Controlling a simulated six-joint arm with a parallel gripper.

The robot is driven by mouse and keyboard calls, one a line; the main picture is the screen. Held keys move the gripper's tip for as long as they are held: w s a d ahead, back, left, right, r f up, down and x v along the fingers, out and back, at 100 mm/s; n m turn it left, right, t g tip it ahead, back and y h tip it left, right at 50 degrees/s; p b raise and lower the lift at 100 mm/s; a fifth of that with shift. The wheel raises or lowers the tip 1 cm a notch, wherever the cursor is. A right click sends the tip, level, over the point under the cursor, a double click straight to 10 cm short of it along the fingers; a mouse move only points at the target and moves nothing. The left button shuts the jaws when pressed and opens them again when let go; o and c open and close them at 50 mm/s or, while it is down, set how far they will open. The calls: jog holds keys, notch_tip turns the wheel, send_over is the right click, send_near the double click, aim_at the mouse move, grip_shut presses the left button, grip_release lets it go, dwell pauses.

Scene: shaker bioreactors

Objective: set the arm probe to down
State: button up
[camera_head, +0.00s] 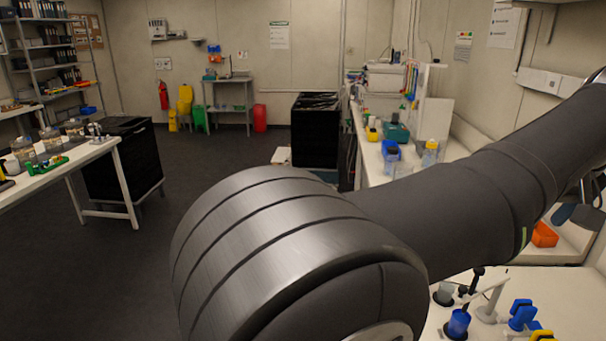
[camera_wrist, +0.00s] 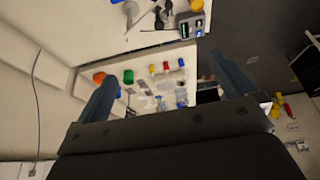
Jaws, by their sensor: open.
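In the head view, a small bench setup at the bottom right has a white slanted arm on a stand (camera_head: 489,298) and a black upright rod (camera_head: 477,280), which may be the arm probe. Which part is the probe, and whether it is up or down, I cannot tell. A blue cup (camera_head: 458,323) stands beside the rod. In the wrist view, a grey device (camera_wrist: 189,24) and small white and black parts show at the top, apart from the jaws. My gripper (camera_wrist: 162,68) has its two fingers spread wide with nothing between them.
My large arm covers the middle of the head view. An orange bin (camera_head: 544,235) and blue-topped items (camera_head: 522,315) are on the right bench. A side bench (camera_head: 385,178) holds bottles and boxes. The dark floor (camera_head: 150,240) at left is open.

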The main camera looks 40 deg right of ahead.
jog(key=c, duration=1.6)
jog(key=shift+w+f, duration=0.2)
jog(key=shift+f, duration=0.05)
jog(key=c, duration=0.4)
jog(key=w+f+m+g, duration=0.1)
jog(key=m+g, duration=0.1)
jog(key=m, duration=0.1)
jog(key=w+f+m+g, duration=0.2)
jog(key=m, duration=0.1)
jog(key=w+a+f+m+g, duration=0.1)
jog(key=w+f+m, duration=0.1)
jog(key=m, duration=0.1)
jog(key=shift+f+m+g, duration=0.1)
jog(key=shift+m+g, duration=0.3)
grip_shut()
jog(key=w+m+g+h, duration=0.4)
jog(key=w+m, duration=0.3)
jog(key=m, duration=0.1)
jog(key=shift+w+a+f+x, duration=0.15)
jog(key=shift+a+f+x, duration=0.2)
jog(key=shift+x, duration=1.7)
jog(key=shift+w+a+f+x, duration=0.1)
jog(key=shift+a+f+x, duration=0.2)
jog(key=shift+x, duration=1.75)
jog(key=shift+w+a+f+x, duration=0.2)
jog(key=shift+f+x, duration=0.2)
jog(key=shift+x, duration=1.65)
